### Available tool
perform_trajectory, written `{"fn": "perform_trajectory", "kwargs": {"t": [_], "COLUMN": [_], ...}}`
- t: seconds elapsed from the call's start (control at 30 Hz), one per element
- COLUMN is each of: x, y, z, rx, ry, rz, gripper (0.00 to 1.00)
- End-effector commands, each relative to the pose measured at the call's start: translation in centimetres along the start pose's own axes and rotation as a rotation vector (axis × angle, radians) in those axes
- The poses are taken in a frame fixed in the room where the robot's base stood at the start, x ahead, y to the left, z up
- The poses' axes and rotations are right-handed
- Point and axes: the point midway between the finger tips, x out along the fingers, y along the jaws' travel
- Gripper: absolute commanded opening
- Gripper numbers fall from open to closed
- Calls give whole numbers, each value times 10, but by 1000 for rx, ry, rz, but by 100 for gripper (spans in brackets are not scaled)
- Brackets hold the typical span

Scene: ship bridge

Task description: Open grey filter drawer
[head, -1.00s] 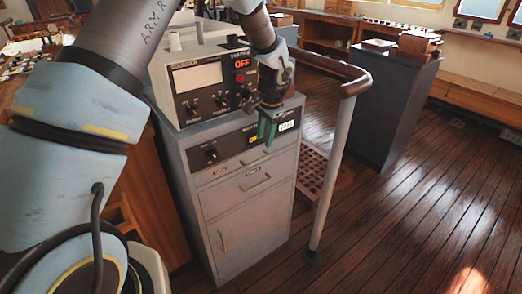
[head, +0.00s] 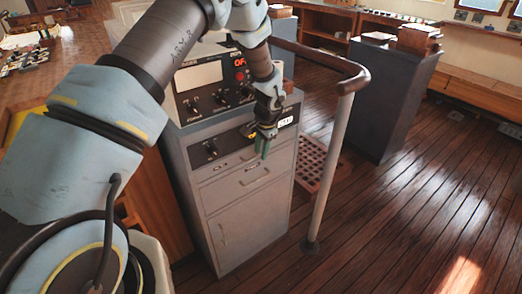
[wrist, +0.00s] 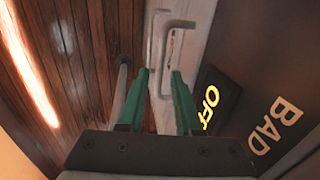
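The grey cabinet (head: 240,235) stands under the instrument box, with shallow drawers at the top of its front. The upper drawer's bar handle (wrist: 164,60) shows just ahead of my fingertips in the wrist view. The lower drawer (head: 232,190) has its own bar handle (head: 256,178). Both drawers look shut. I cannot read which one is marked as the filter drawer. My gripper (head: 263,148) points down in front of the upper drawer and hides part of it. Its green fingers (wrist: 160,74) are apart with nothing between them; contact with the handle is not visible.
A dark panel with lit lettering (wrist: 213,103) lies just above the drawers, close to my gripper. A railing post (head: 328,175) with a brown handrail (head: 345,75) stands right of the cabinet. The wooden floor (head: 400,230) in front is clear.

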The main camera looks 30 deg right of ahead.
Motion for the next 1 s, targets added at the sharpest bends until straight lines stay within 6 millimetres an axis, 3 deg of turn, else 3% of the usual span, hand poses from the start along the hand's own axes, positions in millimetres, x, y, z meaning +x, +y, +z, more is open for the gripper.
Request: {"fn": "perform_trajectory", "kwargs": {"t": [0.03, 0.27, 1.0], "x": [0, 0, 0], "y": [0, 0, 0], "z": [0, 0, 0], "rx": [0, 0, 0], "ry": [0, 0, 0], "rz": [0, 0, 0], "gripper": [26, 1, 0]}}
